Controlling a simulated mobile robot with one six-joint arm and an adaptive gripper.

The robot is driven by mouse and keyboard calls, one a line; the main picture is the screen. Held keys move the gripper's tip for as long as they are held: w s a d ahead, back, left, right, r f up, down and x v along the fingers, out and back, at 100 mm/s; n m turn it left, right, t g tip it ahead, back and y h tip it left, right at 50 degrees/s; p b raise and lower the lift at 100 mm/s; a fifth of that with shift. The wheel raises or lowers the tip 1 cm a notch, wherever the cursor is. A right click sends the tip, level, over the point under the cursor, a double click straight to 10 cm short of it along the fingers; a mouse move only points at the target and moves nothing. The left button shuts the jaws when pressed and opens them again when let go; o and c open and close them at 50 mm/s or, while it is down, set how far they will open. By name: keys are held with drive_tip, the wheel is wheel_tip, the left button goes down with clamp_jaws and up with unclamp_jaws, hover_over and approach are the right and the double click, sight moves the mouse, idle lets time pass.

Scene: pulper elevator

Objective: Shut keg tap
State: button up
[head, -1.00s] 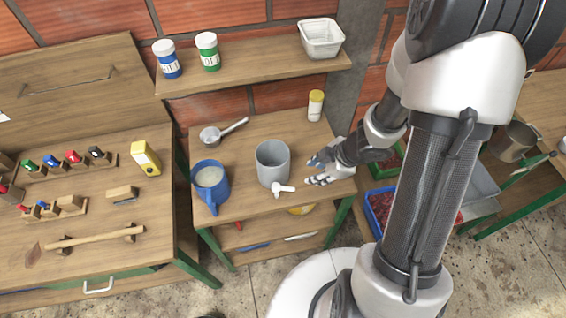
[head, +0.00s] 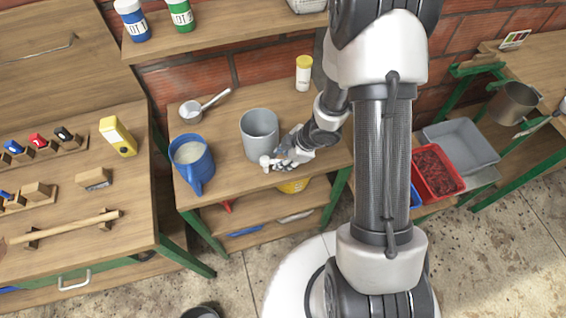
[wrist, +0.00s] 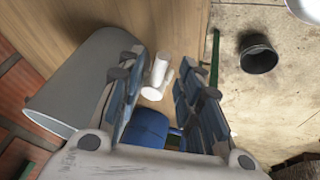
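The grey keg (head: 259,128) stands upright on the wooden table, and its grey body also shows in the wrist view (wrist: 70,80). Its small white tap (head: 265,161) sticks out low at the front. In the wrist view the tap (wrist: 157,76) lies between the two fingers. My gripper (head: 284,159) is beside the keg at its lower right, close to the tap. In the wrist view my gripper (wrist: 160,85) has its fingers spread, with a visible gap around the tap. Part of the tap is hidden by the fingers in the head view.
A blue jug (head: 192,152) with pale contents stands left of the keg. A dark bucket (wrist: 258,55) stands on the floor. Red (head: 438,172) and grey crates are at right.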

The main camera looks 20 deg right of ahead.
drive_tip(key=shift+w+a+f, duration=0.15)
drive_tip(key=shift+f, duration=0.3)
clamp_jaws()
idle(0.6)
